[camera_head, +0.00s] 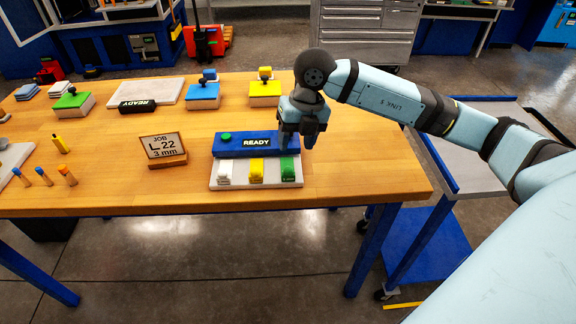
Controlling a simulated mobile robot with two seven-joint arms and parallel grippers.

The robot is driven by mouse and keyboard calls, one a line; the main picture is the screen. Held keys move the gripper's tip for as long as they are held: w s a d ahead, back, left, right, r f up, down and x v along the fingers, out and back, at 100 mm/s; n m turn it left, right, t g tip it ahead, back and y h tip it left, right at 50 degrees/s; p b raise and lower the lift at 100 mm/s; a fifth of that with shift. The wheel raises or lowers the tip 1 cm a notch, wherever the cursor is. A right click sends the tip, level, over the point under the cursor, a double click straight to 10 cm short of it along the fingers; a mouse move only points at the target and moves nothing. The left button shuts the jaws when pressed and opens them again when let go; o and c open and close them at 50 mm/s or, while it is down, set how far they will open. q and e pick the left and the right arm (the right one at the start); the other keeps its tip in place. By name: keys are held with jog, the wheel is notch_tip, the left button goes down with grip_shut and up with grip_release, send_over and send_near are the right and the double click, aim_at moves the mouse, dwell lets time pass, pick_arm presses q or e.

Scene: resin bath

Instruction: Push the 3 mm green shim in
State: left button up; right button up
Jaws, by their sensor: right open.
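A green shim (288,170) lies at the right end of a light grey block (241,186), beside a yellow shim (257,170) and a white shim (225,172). Behind them a blue bar (226,150) carries the word READY and a green button. My right gripper (298,143) points down just above and behind the green shim, at the right end of the blue bar. It is open; I cannot tell whether it touches the shim. A sign (165,148) on a wooden stand reads JOB L22 3 mm. My left gripper is not in view.
Blocks with green (72,101), blue (204,92) and yellow (265,90) tops stand along the back of the wooden table, with a grey plate (168,87) between. The table's right side is clear.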

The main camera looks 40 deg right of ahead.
aim_at(289, 167)
jog(key=f, duration=0.2)
jog(key=a+f, duration=0.1)
jog(key=f, duration=0.4)
jog(key=shift+w+a+f, duration=0.25)
jog(key=shift+f, duration=0.15)
jog(key=shift+c, duration=0.5)
grip_shut()
jog(key=w+d, duration=0.1)
jog(key=w+d+b, duration=0.1)
jog(key=w, duration=0.1)
jog(key=shift+w, duration=0.25)
jog(key=shift+o, duration=0.5)
grip_release()
